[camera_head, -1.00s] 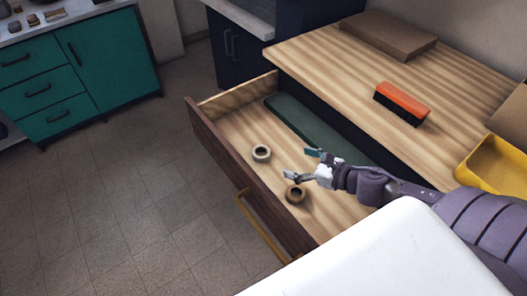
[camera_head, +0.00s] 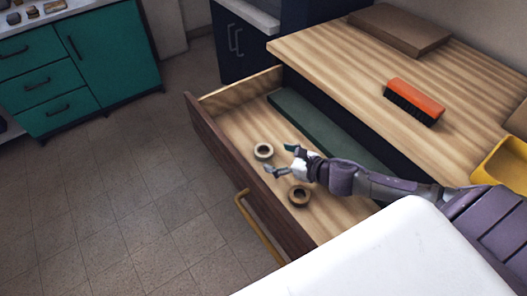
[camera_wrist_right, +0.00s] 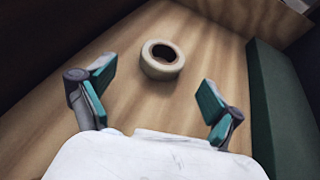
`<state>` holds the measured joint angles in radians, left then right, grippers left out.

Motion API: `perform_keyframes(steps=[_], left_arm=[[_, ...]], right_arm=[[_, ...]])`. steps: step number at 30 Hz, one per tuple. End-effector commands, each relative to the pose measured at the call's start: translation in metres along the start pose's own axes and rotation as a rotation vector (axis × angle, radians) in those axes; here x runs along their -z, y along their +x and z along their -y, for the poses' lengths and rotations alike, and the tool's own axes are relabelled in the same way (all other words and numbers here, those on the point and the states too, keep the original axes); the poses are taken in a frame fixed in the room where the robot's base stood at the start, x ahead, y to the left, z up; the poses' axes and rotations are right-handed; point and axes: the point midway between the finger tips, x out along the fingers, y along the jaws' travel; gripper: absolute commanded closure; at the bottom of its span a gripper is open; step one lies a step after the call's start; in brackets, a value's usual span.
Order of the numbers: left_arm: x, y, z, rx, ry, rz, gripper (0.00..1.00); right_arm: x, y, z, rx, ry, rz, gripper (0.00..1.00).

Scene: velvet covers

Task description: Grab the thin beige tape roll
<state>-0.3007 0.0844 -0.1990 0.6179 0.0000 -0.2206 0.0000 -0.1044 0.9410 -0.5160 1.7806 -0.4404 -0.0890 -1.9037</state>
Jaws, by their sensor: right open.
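The beige tape roll (camera_head: 264,151) lies flat on the floor of the open drawer, toward its far end. It also shows in the right wrist view (camera_wrist_right: 162,60), ahead of and between the open fingers. My right gripper (camera_head: 282,160) is open and empty, inside the drawer area just short of the beige roll and apart from it. Its teal fingertips also show in the right wrist view (camera_wrist_right: 157,84). A brown tape roll (camera_head: 300,195) lies nearer, below the gripper in the head view. My left gripper is not in view.
The wooden drawer (camera_head: 215,140) is pulled out, with its dark front wall close to the rolls. A dark green flat block (camera_head: 325,130) lies along its inner side. On the wooden top are an orange brush (camera_head: 415,98), a brown box (camera_head: 400,30) and a yellow tray (camera_head: 502,165).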

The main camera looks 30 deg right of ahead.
Motion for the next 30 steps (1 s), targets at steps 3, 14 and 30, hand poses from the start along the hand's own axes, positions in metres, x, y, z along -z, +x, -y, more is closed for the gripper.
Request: perform_keyframes(steps=[3,14,30], left_arm=[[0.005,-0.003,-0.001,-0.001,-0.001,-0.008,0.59],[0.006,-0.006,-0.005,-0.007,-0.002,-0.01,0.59],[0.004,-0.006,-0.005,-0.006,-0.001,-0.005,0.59]], right_arm=[[-0.005,0.012,0.001,0.001,0.001,0.003,0.09],[-0.008,0.051,0.003,0.0,0.002,0.001,0.09],[-0.007,0.051,0.003,0.0,0.001,0.0,0.64]])
